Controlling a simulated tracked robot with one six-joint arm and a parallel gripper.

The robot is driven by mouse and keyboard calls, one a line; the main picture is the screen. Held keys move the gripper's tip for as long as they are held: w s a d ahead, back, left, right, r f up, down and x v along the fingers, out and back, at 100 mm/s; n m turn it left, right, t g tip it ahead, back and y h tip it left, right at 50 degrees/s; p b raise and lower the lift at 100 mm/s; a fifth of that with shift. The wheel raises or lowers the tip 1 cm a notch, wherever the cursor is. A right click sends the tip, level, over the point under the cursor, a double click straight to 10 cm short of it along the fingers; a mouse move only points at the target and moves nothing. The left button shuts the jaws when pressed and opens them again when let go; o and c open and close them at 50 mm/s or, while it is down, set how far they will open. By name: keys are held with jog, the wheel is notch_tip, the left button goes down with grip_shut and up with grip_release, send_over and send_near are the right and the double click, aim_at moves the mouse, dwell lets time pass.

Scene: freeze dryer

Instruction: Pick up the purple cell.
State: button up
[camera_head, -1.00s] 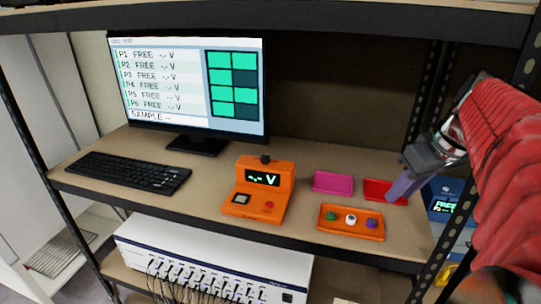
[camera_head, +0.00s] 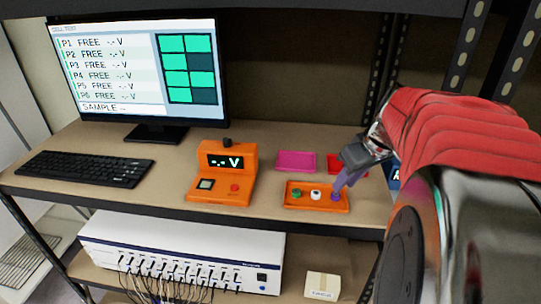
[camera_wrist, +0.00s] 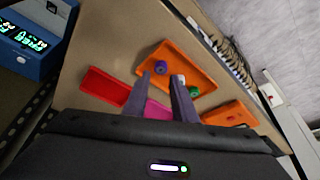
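The purple cell (camera_head: 336,196) stands in the orange tray (camera_head: 318,208), at its right end beside a white cell (camera_head: 316,195) and a green cell (camera_head: 297,194). In the wrist view the purple cell (camera_wrist: 160,66) shows just beyond the gap between the fingertips. My gripper (camera_wrist: 161,76) is open and empty, with one finger on each side of that gap. In the head view my gripper (camera_head: 340,184) is over the right end of the tray, its fingertips close to the purple cell's top. I cannot tell whether they touch it.
A magenta tray (camera_head: 296,161) and a red tray (camera_head: 334,162) lie behind the orange tray. An orange tester (camera_head: 222,175) stands to the left, with a monitor (camera_head: 140,75) and keyboard (camera_head: 84,168) farther left. A blue device (camera_wrist: 32,38) and shelf post are near the arm.

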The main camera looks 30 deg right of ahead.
aim_at(336, 195)
jog(key=shift+x, duration=2.6)
jog(key=shift+a, duration=0.1)
grip_shut()
